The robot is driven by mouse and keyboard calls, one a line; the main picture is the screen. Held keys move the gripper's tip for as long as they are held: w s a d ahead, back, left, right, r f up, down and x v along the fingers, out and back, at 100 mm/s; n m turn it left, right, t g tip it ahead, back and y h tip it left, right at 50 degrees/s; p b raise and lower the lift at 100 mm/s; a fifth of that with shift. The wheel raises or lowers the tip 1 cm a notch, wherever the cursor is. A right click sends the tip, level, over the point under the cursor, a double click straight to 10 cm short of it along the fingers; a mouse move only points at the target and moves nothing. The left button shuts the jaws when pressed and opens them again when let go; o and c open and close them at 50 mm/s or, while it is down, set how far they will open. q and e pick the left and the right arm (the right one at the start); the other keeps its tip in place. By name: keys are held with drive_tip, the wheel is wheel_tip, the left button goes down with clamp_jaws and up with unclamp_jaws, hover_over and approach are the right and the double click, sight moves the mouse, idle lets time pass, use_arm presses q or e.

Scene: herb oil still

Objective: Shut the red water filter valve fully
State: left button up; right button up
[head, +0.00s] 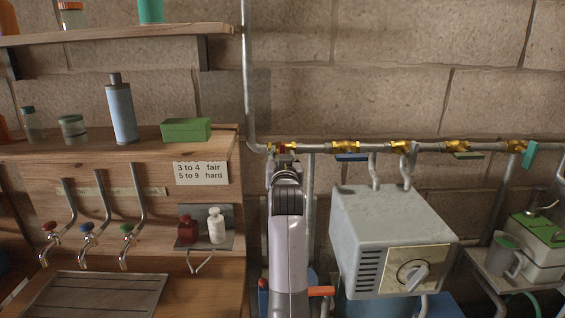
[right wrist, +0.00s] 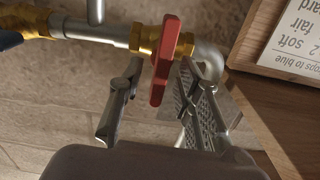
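The red valve handle (right wrist: 164,62) sits on a brass valve body (right wrist: 181,42) in the right wrist view. The handle lies roughly crosswise to the grey pipe. In the head view this brass valve (head: 271,148) is at the left end of the wall pipe, and the gripper mostly hides its handle. My right gripper (right wrist: 162,72) is open, with one finger on each side of the handle and visible gaps. In the head view the right gripper (head: 284,160) is raised to the pipe from below. My left gripper is not in view.
More brass valves line the pipe, with a blue handle (head: 352,157), a green handle (head: 465,155) and a teal handle (head: 529,155). A grey box with a dial (head: 390,232) hangs right of my arm. A wooden cabinet (head: 222,160) stands close on the left.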

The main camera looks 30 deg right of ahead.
wheel_tip(320, 180, up, 9)
idle(0.3)
drive_tip(key=shift+f, duration=0.15)
idle(1.2)
